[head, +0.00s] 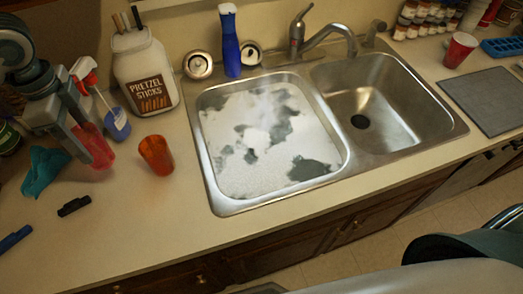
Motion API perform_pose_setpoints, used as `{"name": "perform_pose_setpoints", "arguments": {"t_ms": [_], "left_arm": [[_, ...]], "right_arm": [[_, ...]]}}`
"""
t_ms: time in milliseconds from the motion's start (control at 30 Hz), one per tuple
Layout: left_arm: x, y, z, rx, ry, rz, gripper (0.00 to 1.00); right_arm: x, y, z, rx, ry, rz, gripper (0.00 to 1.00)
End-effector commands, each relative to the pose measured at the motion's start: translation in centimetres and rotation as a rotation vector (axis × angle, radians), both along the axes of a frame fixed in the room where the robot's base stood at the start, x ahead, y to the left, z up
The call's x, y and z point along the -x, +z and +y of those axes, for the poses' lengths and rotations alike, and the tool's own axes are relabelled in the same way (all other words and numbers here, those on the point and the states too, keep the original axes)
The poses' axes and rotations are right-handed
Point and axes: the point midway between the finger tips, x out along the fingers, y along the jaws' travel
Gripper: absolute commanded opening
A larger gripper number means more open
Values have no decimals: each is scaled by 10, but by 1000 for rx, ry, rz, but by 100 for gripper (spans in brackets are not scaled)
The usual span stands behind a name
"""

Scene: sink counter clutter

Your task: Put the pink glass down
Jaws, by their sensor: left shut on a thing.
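The pink glass (101,151) is at the left of the head view, low over or on the counter. My left gripper (84,143) reaches in from the left and is shut on it, with the fingers hiding part of the glass. I cannot tell whether its base touches the counter. My right gripper is not in view.
An orange cup (156,155) stands right of the glass. Behind are a blue cup (117,124) with a brush and a pretzel jar (145,75). A teal cloth (45,171) and black object (74,206) lie nearby.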

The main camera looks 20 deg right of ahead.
Motion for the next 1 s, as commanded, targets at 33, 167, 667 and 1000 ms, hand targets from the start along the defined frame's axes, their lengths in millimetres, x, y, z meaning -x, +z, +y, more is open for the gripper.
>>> {"name": "perform_pose_setpoints", "arguments": {"t_ms": [33,167,667,1000], "left_arm": [[0,0,0,0,0,-1,25],[0,0,0,0,0,-1,25],[1,-1,-1,0,20,-1,25],[9,-13,-8,-3,218,-3,25]], "right_arm": [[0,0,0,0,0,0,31],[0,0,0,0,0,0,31],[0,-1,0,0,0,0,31],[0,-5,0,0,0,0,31]]}}
